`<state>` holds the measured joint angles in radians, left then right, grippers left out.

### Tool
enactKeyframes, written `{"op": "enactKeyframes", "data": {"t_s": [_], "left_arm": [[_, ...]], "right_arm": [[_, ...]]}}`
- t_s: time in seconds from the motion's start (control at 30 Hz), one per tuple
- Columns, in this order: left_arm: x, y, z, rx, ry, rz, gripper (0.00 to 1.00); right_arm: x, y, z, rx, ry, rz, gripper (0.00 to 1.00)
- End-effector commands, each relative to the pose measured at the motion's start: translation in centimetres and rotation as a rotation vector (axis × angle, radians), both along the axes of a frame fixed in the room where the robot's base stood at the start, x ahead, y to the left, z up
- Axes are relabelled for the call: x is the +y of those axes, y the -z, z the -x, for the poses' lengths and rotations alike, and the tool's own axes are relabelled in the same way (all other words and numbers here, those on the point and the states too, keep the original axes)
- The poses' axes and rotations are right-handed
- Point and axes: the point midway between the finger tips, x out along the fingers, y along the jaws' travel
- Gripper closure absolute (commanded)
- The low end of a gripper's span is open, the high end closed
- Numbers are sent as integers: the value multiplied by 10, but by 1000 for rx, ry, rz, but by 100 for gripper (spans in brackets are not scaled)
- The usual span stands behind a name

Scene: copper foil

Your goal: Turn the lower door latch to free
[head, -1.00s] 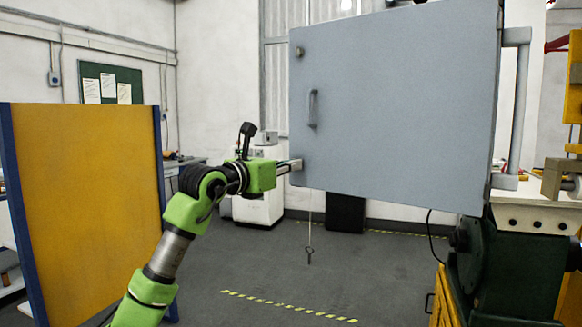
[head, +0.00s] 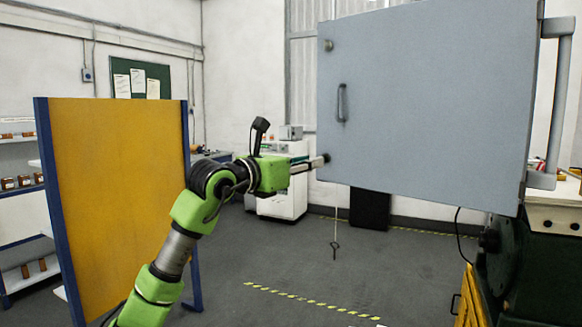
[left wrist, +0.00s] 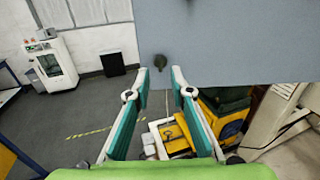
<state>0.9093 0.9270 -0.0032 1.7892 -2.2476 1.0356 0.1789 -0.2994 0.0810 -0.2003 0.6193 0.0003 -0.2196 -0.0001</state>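The grey door (head: 430,100) hangs at the right in the head view. Its lower latch (head: 326,158) is a small dark knob near the lower left corner; in the left wrist view the latch (left wrist: 160,62) shows just beyond the gap between the fingertips. My left gripper (head: 315,163) reaches to the door's lower left corner from the left. In the left wrist view the left gripper (left wrist: 160,74) is open, its fingers apart on either side of the latch's line, with nothing held. Whether a fingertip touches the latch I cannot tell. My right gripper is not in view.
An upper latch (head: 328,45) and a handle (head: 342,102) are on the same door. A yellow panel with blue posts (head: 115,190) stands at the left. A white cabinet (head: 282,190) is behind the gripper. A cord with a ring (head: 335,245) hangs below the door. The floor between is clear.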

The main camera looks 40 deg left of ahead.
Motion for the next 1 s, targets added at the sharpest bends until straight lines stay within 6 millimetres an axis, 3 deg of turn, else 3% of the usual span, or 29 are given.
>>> {"op": "enactKeyframes", "data": {"t_s": [0.2,0.4,1.0], "left_arm": [[3,1,46,4,-1,-5,79],[5,2,69,4,0,0,79],[5,0,77,2,1,0,79]], "right_arm": [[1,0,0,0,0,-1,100],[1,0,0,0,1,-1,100],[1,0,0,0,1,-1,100]]}}
